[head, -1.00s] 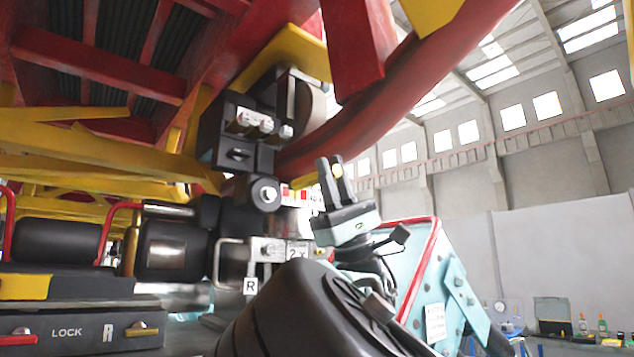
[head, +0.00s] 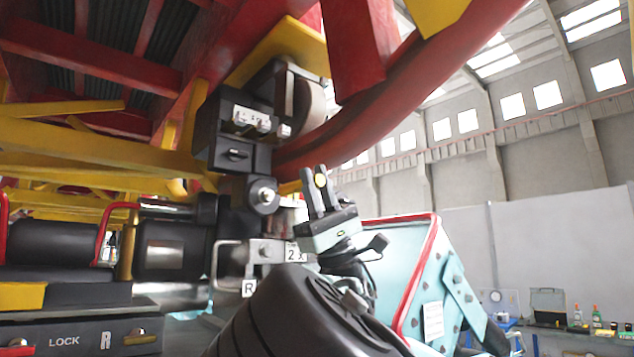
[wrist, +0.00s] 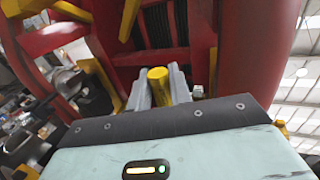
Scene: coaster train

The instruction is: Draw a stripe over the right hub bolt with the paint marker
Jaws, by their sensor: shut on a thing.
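My gripper (head: 316,180) points upward, right of the black wheel assembly in the head view. It is shut on the paint marker, whose round yellow end (head: 320,181) shows between the fingers. I cannot make out any stripe on the bolt.
A red curved rail (head: 400,100) and red and yellow beams hang overhead. A metal bracket (head: 266,251) is below the hub. A pale-blue panel with a red edge (head: 400,270) stands right of my arm. Bottles stand far right. Open air lies above right of my gripper.

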